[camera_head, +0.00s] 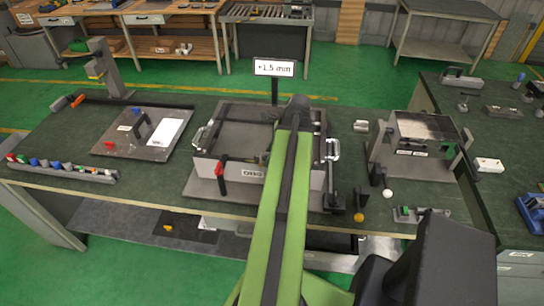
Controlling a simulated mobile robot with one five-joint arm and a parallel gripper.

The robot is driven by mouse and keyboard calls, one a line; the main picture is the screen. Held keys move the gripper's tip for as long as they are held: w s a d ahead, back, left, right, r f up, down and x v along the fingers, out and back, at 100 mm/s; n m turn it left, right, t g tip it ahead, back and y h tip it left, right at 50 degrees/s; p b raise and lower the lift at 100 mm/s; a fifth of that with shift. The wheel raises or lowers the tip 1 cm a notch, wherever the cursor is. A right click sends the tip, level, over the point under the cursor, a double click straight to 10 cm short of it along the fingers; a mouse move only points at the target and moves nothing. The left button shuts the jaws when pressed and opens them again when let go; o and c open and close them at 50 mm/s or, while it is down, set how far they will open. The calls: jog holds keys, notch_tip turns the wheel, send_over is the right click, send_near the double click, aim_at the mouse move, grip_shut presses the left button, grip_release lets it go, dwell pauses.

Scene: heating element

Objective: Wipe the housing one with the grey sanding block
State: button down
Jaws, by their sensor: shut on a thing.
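A large rectangular open metal frame with grey walls (288,179) stands on a plate in the middle of the bench. Its front carries a white label, too small to read surely, and it may be housing one. My green and black arm crosses over its right part and ends in a black joint (298,104) near its back edge. The fingers of my gripper are hidden behind the arm. I cannot make out a grey sanding block, nor whether anything touches the frame.
A sign reading "+1.5 mm" (274,68) stands behind the frame. A flat plate with a handle (117,147) lies left. A box-like fixture with a dark top (425,127) stands right. Small coloured parts (62,166) line the front left edge. Bare bench shows between plate and frame.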

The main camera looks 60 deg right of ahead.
aim_at(240, 160)
jog(key=shift+w+a, duration=0.55)
jog(key=shift+w, duration=1)
jog(key=shift+w+a, duration=0.55)
jog(key=shift+w, duration=0.95)
jog(key=shift+w+a, duration=0.55)
jog(key=shift+w, duration=1)
notch_tip(240, 160, up, 6)
jog(key=p, duration=0.6)
notch_tip(240, 160, up, 3)
jog(key=p, duration=0.3)
jog(key=shift+s, duration=0.15)
